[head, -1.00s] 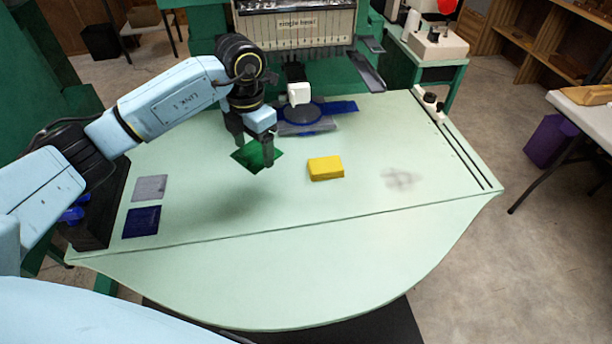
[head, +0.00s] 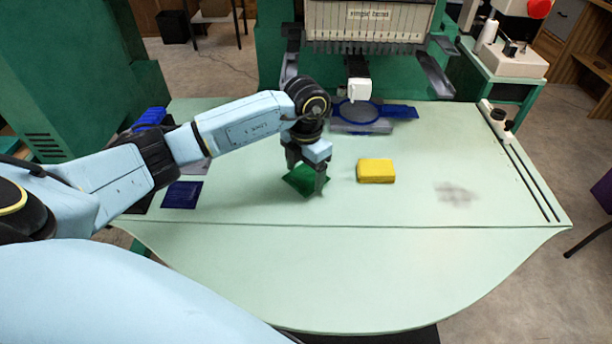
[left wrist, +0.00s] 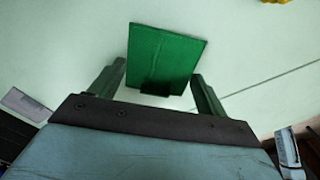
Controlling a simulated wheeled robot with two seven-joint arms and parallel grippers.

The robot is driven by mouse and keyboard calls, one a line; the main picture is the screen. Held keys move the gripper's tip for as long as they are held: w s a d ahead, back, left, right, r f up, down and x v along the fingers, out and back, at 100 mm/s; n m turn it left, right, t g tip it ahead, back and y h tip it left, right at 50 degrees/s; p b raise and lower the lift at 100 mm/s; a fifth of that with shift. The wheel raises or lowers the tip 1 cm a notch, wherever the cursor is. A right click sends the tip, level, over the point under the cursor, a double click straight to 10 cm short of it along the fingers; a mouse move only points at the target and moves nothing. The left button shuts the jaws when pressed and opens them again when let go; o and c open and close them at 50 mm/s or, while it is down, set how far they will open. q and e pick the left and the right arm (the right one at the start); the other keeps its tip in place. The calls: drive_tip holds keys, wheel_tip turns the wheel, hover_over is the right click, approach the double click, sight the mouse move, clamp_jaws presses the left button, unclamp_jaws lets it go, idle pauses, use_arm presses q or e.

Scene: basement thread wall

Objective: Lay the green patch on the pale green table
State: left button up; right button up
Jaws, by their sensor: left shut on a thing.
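The green patch (head: 301,181) is a flat square in the jaws of my left gripper (head: 307,176), to the left of the yellow block. In the left wrist view the patch (left wrist: 165,55) sticks out past the fingers of the gripper (left wrist: 156,88), its near edge at a dark block between them. The pale green table (head: 330,260) lies under it. The patch looks close to the table top; I cannot tell whether it touches. My right gripper is not in view.
A yellow block (head: 376,171) stands right of the patch. A dark blue patch (head: 182,195) lies at the left. The sewing machine head (head: 370,25) and a blue hoop (head: 398,111) are at the back. A grey smudge (head: 455,194) marks the table's right. The table's front is clear.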

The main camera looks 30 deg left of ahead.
sight(306, 178)
use_arm(q)
drive_tip(key=shift+f, duration=0.7)
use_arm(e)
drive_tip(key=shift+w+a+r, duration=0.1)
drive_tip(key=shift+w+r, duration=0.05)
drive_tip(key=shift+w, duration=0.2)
use_arm(q)
drive_tip(key=shift+f, duration=0.1)
drive_tip(key=o, duration=1)
drive_tip(key=shift+c, duration=0.2)
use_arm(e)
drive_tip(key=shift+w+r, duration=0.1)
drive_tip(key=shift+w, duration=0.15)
use_arm(q)
wheel_tip(306, 178, up, 12)
drive_tip(key=p, duration=0.2)
drive_tip(key=shift+w, duration=0.2)
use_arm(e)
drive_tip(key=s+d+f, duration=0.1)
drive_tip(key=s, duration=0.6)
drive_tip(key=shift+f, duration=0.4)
use_arm(q)
drive_tip(key=shift+d, duration=0.1)
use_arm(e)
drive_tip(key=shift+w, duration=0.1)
